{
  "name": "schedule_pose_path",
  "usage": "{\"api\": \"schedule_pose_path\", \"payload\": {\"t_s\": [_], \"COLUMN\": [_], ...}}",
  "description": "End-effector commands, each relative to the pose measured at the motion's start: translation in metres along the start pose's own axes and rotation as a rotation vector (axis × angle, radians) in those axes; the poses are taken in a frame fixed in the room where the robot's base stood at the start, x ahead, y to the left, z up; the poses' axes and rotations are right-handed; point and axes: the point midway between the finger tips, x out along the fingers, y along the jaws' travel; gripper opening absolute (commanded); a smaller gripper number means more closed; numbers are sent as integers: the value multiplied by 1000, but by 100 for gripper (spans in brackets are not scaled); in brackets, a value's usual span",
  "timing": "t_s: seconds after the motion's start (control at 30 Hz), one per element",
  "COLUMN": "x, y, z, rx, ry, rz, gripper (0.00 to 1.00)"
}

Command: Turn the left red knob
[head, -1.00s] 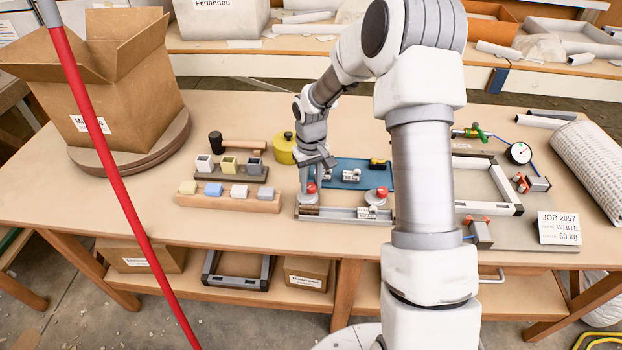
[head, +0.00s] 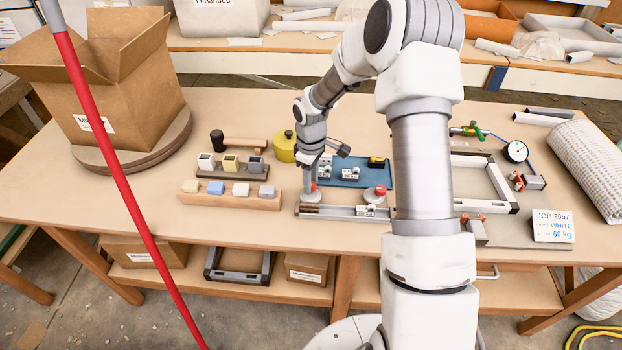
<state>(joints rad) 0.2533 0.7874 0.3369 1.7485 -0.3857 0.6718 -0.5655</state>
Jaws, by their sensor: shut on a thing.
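The left red knob (head: 314,187) sits on a round grey base (head: 312,197) at the left end of a metal rail (head: 345,212). Only a small part of its red shows; my gripper hides the rest. My gripper (head: 310,184) points down over this knob and is shut on it. The right red knob (head: 381,190) stands on its own round base near the rail's right part, apart from my gripper.
A blue tray (head: 350,180) with small parts lies behind the knobs. To the left are a wooden block with coloured pieces (head: 230,202), a yellow pot (head: 284,152) and a mallet (head: 240,142). A metal frame (head: 508,192) lies at right.

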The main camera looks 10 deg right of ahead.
Motion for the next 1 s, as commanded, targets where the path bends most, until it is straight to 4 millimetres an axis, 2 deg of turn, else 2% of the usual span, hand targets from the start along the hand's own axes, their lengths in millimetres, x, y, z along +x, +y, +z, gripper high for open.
{"api": "schedule_pose_path", "payload": {"t_s": [0.5, 0.53, 0.67, 1.0], "x": [-1, -1, 0, -3], "y": [0, 0, 0, 0], "z": [-1, -1, -1, 0], "rx": [-19, -19, -18, -17], "ry": [2, 2, 1, 1], "rz": [2, 2, 1, 1], "gripper": [0, 42, 66, 67]}}
